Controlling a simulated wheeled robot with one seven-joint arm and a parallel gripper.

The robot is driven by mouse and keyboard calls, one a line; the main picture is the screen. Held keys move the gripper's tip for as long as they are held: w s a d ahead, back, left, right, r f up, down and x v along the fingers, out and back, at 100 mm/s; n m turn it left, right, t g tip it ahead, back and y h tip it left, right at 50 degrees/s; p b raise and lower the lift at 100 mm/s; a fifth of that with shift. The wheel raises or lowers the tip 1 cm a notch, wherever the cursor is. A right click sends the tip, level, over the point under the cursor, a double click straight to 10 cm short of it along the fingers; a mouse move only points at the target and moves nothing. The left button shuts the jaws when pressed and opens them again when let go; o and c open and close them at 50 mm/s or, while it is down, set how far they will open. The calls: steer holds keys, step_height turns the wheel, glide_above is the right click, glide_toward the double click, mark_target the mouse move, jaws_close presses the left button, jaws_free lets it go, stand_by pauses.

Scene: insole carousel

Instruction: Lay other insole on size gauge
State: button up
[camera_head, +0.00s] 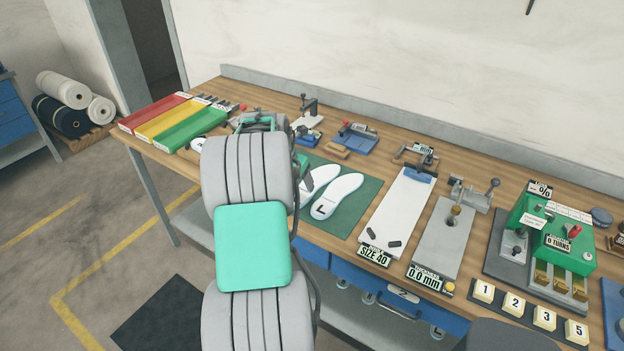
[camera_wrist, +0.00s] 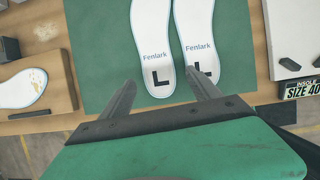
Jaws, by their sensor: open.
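Two white insoles with blue edges lie side by side on the green mat (camera_head: 362,222). One insole (camera_head: 337,196) shows a black L at its heel; the other insole (camera_head: 318,178) is partly hidden behind my arm in the head view.
A worn insole (camera_wrist: 22,88) lies on a wooden board left of the mat. A grey plate fixture (camera_head: 445,240) reading 0.0 mm stands right of the gauge. A green counter machine (camera_head: 553,235) and numbered keys (camera_head: 513,304) are farther right. Coloured trays (camera_head: 170,120) sit far left.

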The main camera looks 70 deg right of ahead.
mark_target(301, 196)
steer(key=x, duration=0.2)
steer(key=p+x, duration=0.1)
steer(key=x, duration=0.4)
steer(key=shift+w+a+f+p, duration=0.15)
steer(key=shift+w+a+p, duration=0.1)
steer(key=shift+a+p, duration=0.1)
steer(key=c, duration=1.3)
